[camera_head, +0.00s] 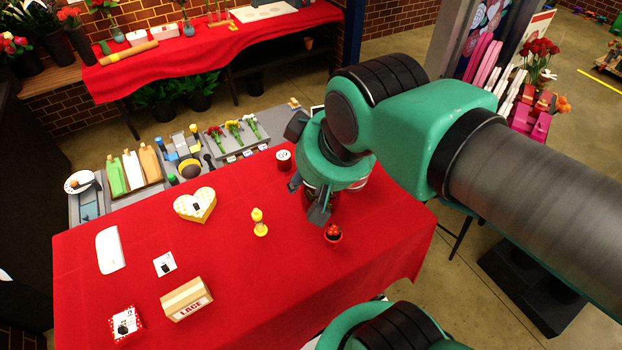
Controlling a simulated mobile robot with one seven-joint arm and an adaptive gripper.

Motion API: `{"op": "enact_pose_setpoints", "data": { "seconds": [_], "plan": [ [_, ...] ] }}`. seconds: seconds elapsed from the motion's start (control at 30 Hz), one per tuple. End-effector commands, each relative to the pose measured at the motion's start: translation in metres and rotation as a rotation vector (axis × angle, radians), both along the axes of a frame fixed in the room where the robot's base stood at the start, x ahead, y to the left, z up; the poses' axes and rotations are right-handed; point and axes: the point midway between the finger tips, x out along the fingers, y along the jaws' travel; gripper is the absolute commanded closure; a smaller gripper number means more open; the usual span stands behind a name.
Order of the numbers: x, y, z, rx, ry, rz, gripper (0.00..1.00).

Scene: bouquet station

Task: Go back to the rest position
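My gripper (309,198) hangs from the green arm over the right part of the red-covered table (232,281). Its grey fingers look spread apart. The arm hides part of the gripper and the cloth behind it, and I cannot make out the dark area beside the fingers clearly.
A heart-shaped box (195,205), a LACE box (187,299), a white card (164,264), a white curved piece (109,250) and a red-patterned packet (125,324) lie on the left part. A grey bench (206,162) with tools and flowers borders the far edge.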

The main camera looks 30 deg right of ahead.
Motion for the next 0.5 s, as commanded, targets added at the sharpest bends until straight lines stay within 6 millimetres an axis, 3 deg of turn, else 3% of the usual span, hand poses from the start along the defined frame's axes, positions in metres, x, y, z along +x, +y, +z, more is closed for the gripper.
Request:
{"op": "enact_pose_setpoints", "data": {
  "seconds": [0.5],
  "plan": [
    [-0.0067,-0.0017,-0.0034,0.009,-0.008,-0.023,0.66]
  ]
}}
